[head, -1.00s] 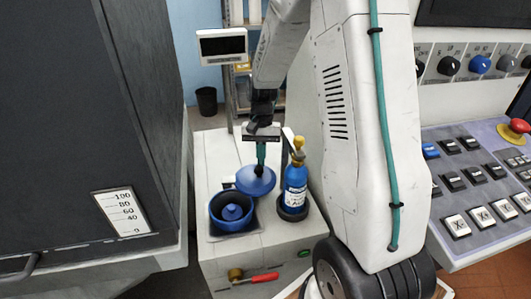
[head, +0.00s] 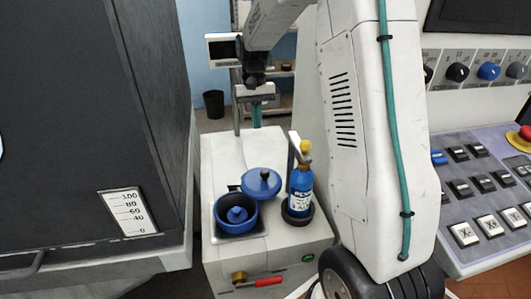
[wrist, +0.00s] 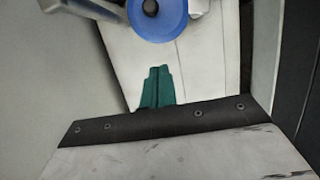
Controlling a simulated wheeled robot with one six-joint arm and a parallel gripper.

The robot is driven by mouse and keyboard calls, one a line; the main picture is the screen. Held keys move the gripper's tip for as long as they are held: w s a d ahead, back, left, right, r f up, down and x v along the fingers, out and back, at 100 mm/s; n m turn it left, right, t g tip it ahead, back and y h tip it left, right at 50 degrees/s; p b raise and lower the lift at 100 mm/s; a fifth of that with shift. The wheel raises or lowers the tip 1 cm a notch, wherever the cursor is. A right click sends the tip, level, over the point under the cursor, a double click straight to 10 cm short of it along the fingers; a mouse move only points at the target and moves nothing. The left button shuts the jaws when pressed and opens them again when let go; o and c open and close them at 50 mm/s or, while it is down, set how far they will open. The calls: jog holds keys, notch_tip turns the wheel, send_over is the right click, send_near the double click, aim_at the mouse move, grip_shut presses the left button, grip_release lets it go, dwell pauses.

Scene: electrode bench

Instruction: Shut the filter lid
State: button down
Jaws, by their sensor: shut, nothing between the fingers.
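The filter lid (head: 261,183) is a round blue disc with a dark knob, standing open behind and to the right of the blue filter pot (head: 224,224). The pot's mouth is uncovered and a blue knob-like core shows inside. My gripper (head: 256,123) is shut and empty, with teal fingers, above the white cabinet top and farther back than the lid, apart from it. In the wrist view the teal fingers (wrist: 158,72) point toward the lid (wrist: 170,28), which is partly cut off at the top edge.
A blue gas bottle (head: 299,182) with a yellow top stands in a dark holder right of the lid. A red-handled valve (head: 263,283) is on the white cabinet's front. The dark cabinet (head: 90,90) stands left, and a button console (head: 480,185) right. The cabinet top behind the lid is clear.

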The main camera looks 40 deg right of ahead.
send_near(255, 178)
jog(key=w+d+f, duration=0.2)
jog(key=d+f, duration=0.2)
jog(key=shift+s+a, duration=0.25)
jog(key=shift+s, duration=0.3)
jog(key=shift+s+a, duration=0.2)
jog(key=shift+s, duration=0.35)
jog(key=shift+s+a+f, duration=0.2)
jog(key=shift+s+f, duration=0.1)
jog(key=shift+s, duration=0.25)
jog(key=shift+s, duration=0.15)
